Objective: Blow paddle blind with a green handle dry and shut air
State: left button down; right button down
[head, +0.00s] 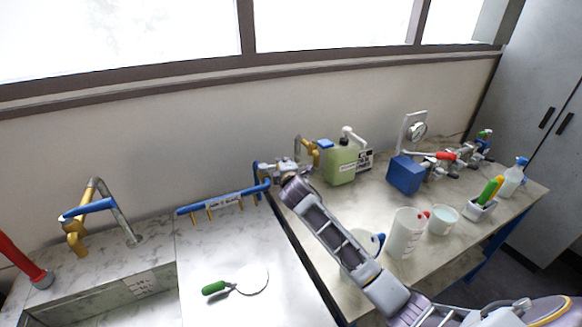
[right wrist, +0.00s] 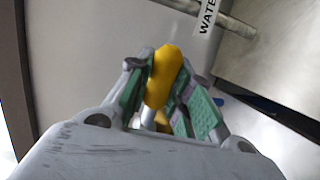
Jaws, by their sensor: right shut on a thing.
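The paddle blind (head: 253,280), a pale round disc with a green handle (head: 214,287), lies flat on the marble counter, apart from my gripper. My right arm reaches over the counter to metal fittings near the wall. My right gripper (head: 290,172) is there, small and partly hidden by my wrist. In the right wrist view, my right gripper (right wrist: 165,100) is shut on a yellow handle (right wrist: 163,75), green pads on both sides. A label reading "WATE" shows on a pipe beyond; I cannot tell whether the handle belongs to the air line. My left gripper is not in view.
A sink with a yellow tap (head: 75,235) is at left, and a blue hook rail (head: 222,199) lies behind the blind. The right table holds a green canister (head: 341,163), a blue box (head: 405,174), a white beaker (head: 404,232) and a spray bottle (head: 512,180). The counter around the blind is clear.

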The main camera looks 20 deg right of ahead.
jog(key=shift+s+a+f+m+h, duration=0.2)
jog(key=shift+f+m+h, duration=0.15)
jog(key=shift+h, duration=0.15)
jog(key=shift+s+m+g+h, duration=0.4)
jog(key=shift+s+m+h, duration=0.05)
jog(key=shift+m+h, duration=0.25)
jog(key=shift+r, duration=0.1)
jog(key=c, duration=1.3)
grip_release()
jog(key=shift+r, duration=0.15)
jog(key=shift+o, duration=0.2)
jog(key=v, duration=1.2)
jog(key=shift+w, duration=0.1)
jog(key=shift+c, duration=0.3)
